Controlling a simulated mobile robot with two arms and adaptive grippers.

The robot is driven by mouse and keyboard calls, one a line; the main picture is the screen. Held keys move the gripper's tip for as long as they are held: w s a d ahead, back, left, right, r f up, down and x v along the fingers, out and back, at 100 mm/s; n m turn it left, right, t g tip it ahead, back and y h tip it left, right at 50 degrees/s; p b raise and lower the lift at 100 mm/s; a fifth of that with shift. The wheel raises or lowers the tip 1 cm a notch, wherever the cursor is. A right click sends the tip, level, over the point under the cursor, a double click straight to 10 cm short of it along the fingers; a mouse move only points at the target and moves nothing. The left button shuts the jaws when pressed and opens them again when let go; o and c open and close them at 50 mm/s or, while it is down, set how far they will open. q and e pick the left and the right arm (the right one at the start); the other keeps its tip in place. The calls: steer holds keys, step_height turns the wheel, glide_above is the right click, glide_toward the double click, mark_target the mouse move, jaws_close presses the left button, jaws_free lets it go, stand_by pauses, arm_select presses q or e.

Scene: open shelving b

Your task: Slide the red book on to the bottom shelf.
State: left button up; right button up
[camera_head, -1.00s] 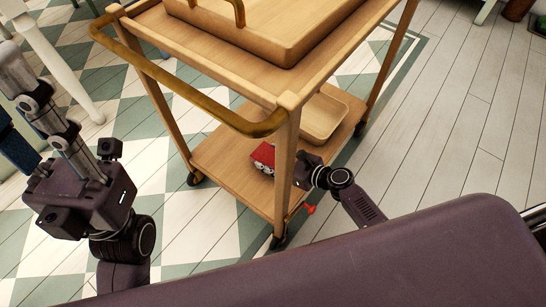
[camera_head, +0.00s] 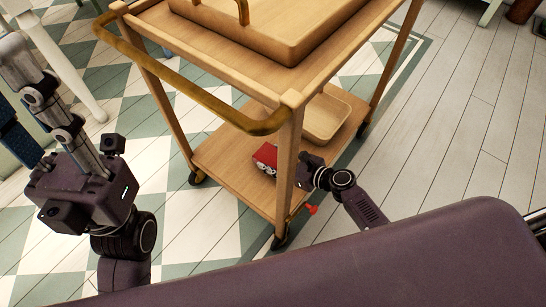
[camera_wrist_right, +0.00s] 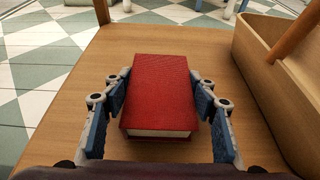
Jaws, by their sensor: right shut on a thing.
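The red book (camera_head: 264,156) is low in the trolley, over its wooden bottom shelf (camera_head: 238,184). In the right wrist view the red book (camera_wrist_right: 160,85) lies flat, cover up, with its page edge facing me. My right gripper (camera_wrist_right: 160,100) is shut on it, with blue-padded fingers along both long sides. I cannot tell whether the book's underside touches the shelf. In the head view a trolley leg partly hides my right gripper (camera_head: 290,166). My left gripper (camera_head: 35,110) is at the far left, away from the trolley; its fingertips are not clear.
A wooden tray (camera_head: 326,118) stands on the bottom shelf, right of the book. The upper shelf carries a larger handled tray (camera_head: 270,32). A brass rail (camera_head: 190,88) and front leg (camera_head: 286,165) stand close to my right arm.

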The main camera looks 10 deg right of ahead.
steer(key=shift+f, duration=0.3)
steer(key=o, duration=1.3)
steer(key=shift+o, duration=0.2)
steer(key=v, duration=1.2)
